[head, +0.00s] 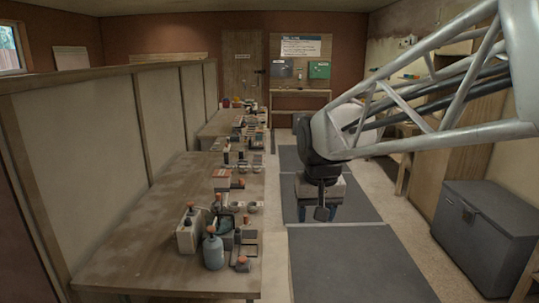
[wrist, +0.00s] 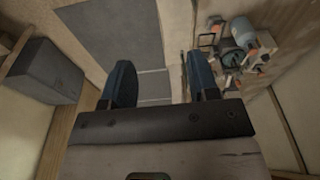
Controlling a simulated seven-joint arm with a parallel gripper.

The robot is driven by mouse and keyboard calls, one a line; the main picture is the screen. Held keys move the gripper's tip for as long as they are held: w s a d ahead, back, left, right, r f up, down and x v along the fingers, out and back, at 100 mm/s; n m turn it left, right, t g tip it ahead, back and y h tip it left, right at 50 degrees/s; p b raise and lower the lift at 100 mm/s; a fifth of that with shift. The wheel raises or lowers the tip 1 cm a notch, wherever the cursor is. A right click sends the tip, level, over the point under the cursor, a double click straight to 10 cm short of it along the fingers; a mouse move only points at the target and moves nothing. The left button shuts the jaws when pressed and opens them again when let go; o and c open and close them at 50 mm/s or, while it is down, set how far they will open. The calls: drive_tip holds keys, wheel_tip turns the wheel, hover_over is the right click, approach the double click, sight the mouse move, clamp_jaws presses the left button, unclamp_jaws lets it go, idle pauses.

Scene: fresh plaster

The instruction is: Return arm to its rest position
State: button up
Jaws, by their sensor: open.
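My gripper (wrist: 160,88) is open in the wrist view, its two blue fingers apart with only floor between them. In the head view my arm reaches in from the upper right, and my gripper (head: 318,211) hangs over the grey floor mats, right of the workbench. Its blue fingers are partly hidden there by the wrist. Nothing is held.
A long wooden bench (head: 130,235) on the left carries several bottles, including a blue-grey one (head: 213,250), and small tools. A partition (head: 110,120) stands behind it. A grey chest (head: 485,230) stands at right. Grey mats (head: 355,265) cover the clear aisle.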

drive_tip(key=s+d+f, duration=0.3)
drive_tip(key=s+d, duration=0.1)
drive_tip(key=s, duration=0.7)
drive_tip(key=s+d+f, duration=0.3)
drive_tip(key=s+d, duration=0.1)
drive_tip(key=s, duration=0.6)
drive_tip(key=shift+s+d+f+m+t, duration=0.2)
drive_tip(key=shift+s+f+m+t, duration=0.15)
drive_tip(key=shift+m+t, duration=0.05)
